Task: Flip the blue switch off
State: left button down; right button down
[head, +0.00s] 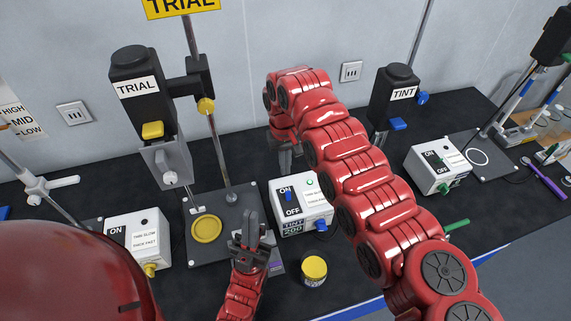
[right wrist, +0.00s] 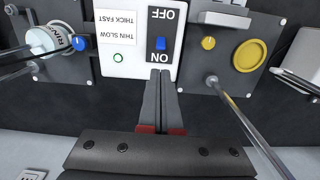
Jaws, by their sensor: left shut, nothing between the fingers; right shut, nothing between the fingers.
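The blue switch (head: 288,196) is on the white control box (head: 318,208) in the middle of the bench, between the ON and OFF labels. In the right wrist view the blue switch (right wrist: 160,43) sits nearer the ON label, and a small round lamp on the box looks green. My right gripper (head: 286,160) is shut and empty, behind the box in the head view; in the right wrist view its fingertips (right wrist: 160,76) are close to the ON label, apart from the switch in the picture. My left gripper (head: 249,230) is shut and empty, in front of the box at left.
A TRIAL stirrer stand (head: 137,88) with a yellow disc (head: 206,229) is left of the box. A yellow-lidded jar (head: 314,270) stands in front. A TINT device (head: 393,95) and another switch box (head: 437,169) are at right. Another ON box (head: 137,237) is at left.

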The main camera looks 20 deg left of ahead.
aim_at(288, 196)
jog(key=f, duration=0.7)
jog(key=shift+s+d+f, duration=0.15)
jog(key=shift+d+f, duration=0.05)
jog(key=shift+f, duration=0.1)
jog(key=shift+a+b, duration=0.15)
jog(key=shift+b, duration=0.15)
